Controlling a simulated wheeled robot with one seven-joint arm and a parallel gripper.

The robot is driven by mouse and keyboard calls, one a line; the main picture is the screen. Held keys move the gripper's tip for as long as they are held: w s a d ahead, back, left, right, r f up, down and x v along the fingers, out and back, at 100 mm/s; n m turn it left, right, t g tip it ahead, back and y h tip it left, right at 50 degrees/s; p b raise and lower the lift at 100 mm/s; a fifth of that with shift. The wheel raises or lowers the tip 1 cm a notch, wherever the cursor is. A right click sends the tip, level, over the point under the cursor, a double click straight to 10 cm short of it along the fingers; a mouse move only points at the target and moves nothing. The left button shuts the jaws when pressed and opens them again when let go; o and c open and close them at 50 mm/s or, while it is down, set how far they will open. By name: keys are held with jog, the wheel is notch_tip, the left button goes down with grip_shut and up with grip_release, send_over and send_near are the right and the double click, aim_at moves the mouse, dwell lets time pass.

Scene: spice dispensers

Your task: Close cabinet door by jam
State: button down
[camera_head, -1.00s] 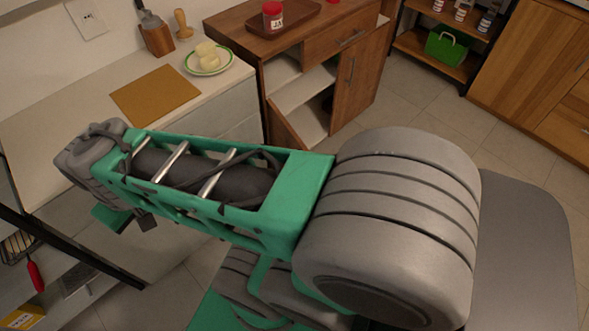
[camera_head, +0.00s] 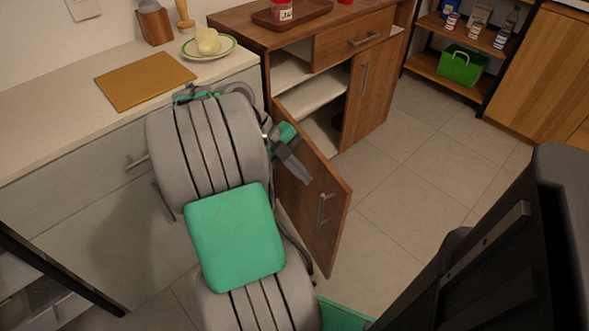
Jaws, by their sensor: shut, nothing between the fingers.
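The wooden cabinet (camera_head: 330,62) stands at the back centre. A jar with a label, likely the jam (camera_head: 282,11), is on a dark red tray on its top, cut by the upper edge of the picture. The left cabinet door (camera_head: 318,205) stands open, swung out toward me, with a metal handle on its face. The shelves behind it show. My gripper (camera_head: 300,172) is shut and empty, in front of the open door's upper left part. I cannot tell whether it touches the door. My arm hides the door's lower left part.
A counter with a tan board (camera_head: 145,80) and a plate (camera_head: 209,48) is on the left. A shelf with a green basket (camera_head: 461,65) stands at the back right. Tiled floor (camera_head: 430,170) right of the door is clear.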

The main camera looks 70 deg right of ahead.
aim_at(335, 187)
jog(key=shift+s+d+f+b, duration=0.15)
jog(key=shift+s+d+f, duration=0.3)
jog(key=shift+s+d, duration=0.25)
jog(key=shift+s+d+f+b, duration=0.1)
jog(key=shift+s+d+f, duration=0.45)
jog(key=shift+s, duration=0.3)
jog(key=shift+s+d+f+b, duration=0.15)
jog(key=shift+s+d+f, duration=0.25)
jog(key=shift+s+d, duration=0.3)
jog(key=shift+s, duration=0.15)
